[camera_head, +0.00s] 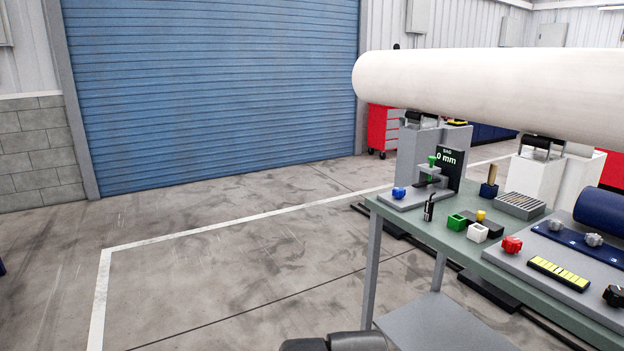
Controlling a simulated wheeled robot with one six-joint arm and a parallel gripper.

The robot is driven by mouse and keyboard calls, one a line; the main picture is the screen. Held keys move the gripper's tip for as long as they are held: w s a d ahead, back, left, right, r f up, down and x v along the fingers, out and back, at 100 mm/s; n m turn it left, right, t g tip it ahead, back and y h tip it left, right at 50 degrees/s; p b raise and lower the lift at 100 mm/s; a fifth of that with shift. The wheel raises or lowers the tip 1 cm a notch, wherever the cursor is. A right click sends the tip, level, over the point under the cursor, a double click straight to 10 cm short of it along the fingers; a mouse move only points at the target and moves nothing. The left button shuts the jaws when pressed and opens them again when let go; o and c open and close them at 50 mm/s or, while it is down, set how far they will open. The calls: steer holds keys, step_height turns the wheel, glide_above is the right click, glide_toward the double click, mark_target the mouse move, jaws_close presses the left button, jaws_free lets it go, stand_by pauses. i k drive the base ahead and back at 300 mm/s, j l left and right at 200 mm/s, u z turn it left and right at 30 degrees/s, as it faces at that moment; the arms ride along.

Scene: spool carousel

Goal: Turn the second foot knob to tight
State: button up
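Two silver-grey lobed knobs stand on a dark blue strip (574,239) at the right of the bench. One knob (556,225) is farther left, and the other knob (593,240) is nearer the right edge. They look like foot knobs beside a dark blue cylinder (603,212), which the right edge cuts off. I cannot tell which is second, or how far either is turned. My gripper is not in view; only a dark rounded part of my arm shows at the bottom edge, well away from the knobs.
The green-topped bench (450,237) also carries a red knob (512,245), a yellow-striped block (559,274), a black knob at the right, small coloured blocks and a display reading 0 mm. A large pale roll (480,90) spans above and behind. The floor at left is clear.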

mark_target(593, 239)
steer(key=l, duration=0.15)
steer(key=z, duration=1.7)
